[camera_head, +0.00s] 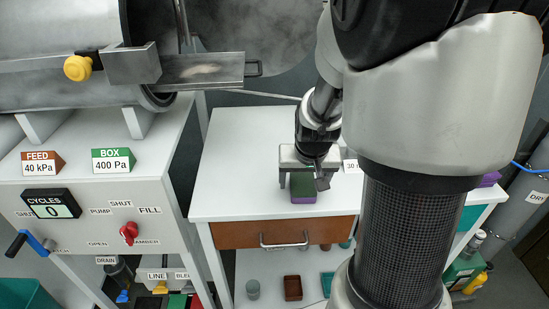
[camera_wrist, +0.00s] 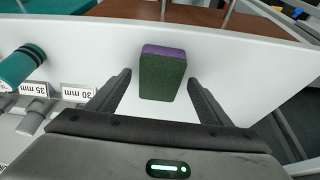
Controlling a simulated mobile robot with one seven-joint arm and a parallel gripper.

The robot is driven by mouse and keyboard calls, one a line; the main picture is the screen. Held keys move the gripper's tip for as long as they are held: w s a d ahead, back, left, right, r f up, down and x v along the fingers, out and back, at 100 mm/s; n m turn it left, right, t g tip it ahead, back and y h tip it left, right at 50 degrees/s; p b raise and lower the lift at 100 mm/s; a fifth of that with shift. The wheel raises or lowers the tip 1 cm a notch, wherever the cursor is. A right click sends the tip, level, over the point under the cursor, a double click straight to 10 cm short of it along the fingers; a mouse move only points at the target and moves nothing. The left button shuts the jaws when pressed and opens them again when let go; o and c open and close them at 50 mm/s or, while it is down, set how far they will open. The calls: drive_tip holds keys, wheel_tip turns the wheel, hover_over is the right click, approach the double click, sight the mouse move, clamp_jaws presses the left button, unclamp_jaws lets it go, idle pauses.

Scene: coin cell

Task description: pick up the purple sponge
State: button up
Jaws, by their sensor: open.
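The sponge (camera_head: 304,187) lies on the white table near its front edge, with a dark green top and a purple lower layer. In the wrist view the sponge (camera_wrist: 163,75) sits ahead of and between the two fingers, its green face large and its purple strip at the far side. My gripper (camera_head: 304,184) is over the table at the sponge, jaws apart, one finger on each side. In the wrist view my gripper (camera_wrist: 160,92) shows a gap between each finger and the sponge.
The white table (camera_head: 240,150) has free room left of the sponge. A brown drawer (camera_head: 240,234) with a metal handle is below the front edge. A green cylinder (camera_wrist: 22,65) and a "30 mm" label (camera_wrist: 78,92) are nearby. A control cabinet (camera_head: 90,205) stands at left.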

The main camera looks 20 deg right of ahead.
drive_tip(key=shift+w+f, duration=0.1)
drive_tip(key=shift+f, duration=0.1)
drive_tip(key=shift+f, duration=0.3)
idle(0.3)
drive_tip(key=c, duration=1.1)
